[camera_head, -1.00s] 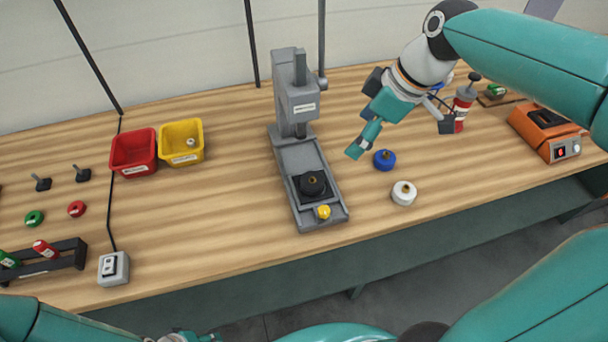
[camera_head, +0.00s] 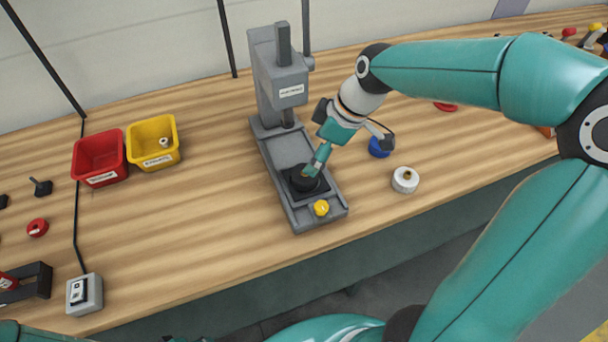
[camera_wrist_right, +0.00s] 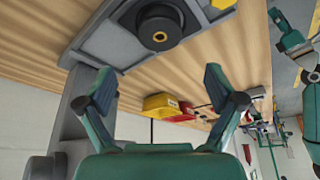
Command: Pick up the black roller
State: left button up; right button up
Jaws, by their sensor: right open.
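The black roller (camera_head: 304,180) sits upright on the black square seat of the grey press, partly covered by my right fingers. The right wrist view shows the roller (camera_wrist_right: 160,27) from above, with a brass-coloured centre. My right gripper (camera_head: 313,170) is over the press base, its fingertips close to the roller in the head view. In the right wrist view my right gripper (camera_wrist_right: 160,80) has its fingers spread wide with nothing between them, and the roller lies beyond the tips.
The press column (camera_head: 277,85) stands behind the roller and a yellow knob (camera_head: 321,208) in front. A blue roller (camera_head: 379,147) and a white roller (camera_head: 405,180) stand to the right. Red (camera_head: 100,158) and yellow bins (camera_head: 153,143) are left; bare table lies between.

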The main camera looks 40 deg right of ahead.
aim_at(305, 177)
jog(key=shift+p+x, duration=0.65)
jog(key=shift+x, duration=3.25)
jog(key=shift+s+d+f, duration=0.1)
jog(key=shift+s+d, duration=0.05)
jog(key=c, duration=1.7)
grip_shut()
